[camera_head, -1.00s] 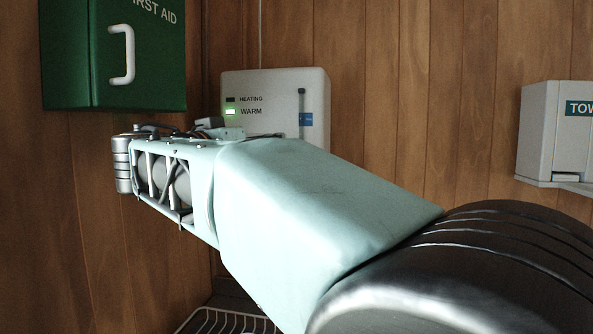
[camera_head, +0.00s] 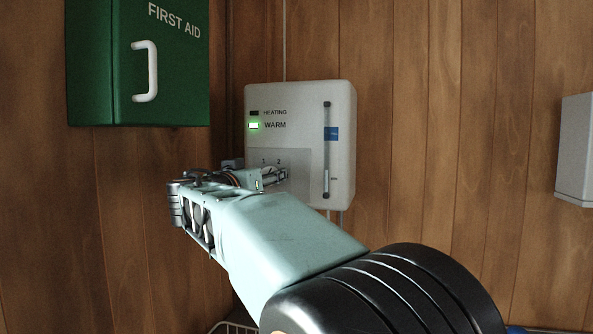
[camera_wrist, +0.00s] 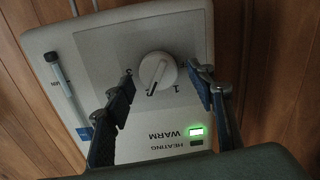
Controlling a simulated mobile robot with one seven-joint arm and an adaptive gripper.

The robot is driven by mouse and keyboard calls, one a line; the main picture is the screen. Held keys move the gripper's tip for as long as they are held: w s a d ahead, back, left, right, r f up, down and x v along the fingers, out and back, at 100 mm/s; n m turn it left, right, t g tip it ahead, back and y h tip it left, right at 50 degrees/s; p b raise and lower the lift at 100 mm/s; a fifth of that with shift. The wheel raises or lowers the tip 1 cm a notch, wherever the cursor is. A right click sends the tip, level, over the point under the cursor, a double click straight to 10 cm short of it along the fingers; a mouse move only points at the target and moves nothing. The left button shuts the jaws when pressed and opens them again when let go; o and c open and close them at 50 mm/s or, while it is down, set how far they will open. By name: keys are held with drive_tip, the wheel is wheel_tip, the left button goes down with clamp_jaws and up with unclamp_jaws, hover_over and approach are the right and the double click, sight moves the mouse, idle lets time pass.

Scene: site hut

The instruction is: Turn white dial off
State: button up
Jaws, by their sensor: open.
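The white dial (camera_wrist: 158,73) is round with a raised grip and a dark pointer mark toward its lower edge in the wrist view. It sits on the grey panel (camera_wrist: 115,48) of the white heater box (camera_head: 299,97). A "1" shows below right of the dial. The arm and gripper hide the dial in the head view. My gripper (camera_wrist: 164,74) is open, one finger on each side of the dial; I cannot tell whether they touch it. In the head view my gripper (camera_head: 272,177) is at the heater's lower left. The green WARM lamp (camera_head: 254,126) is lit; the HEATING lamp (camera_head: 254,113) is dark.
A slider with a blue tab (camera_head: 332,134) is on the heater's right side. A green first aid box (camera_head: 180,75) hangs at upper left. A grey dispenser (camera_head: 577,150) is at the right edge. A wire rack (camera_head: 232,327) shows at the bottom.

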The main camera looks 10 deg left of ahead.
drive_tip(key=shift+w+d, duration=0.1)
drive_tip(key=shift+w, duration=0.4)
drive_tip(key=c, duration=1.1)
drive_tip(key=shift+c, duration=0.2)
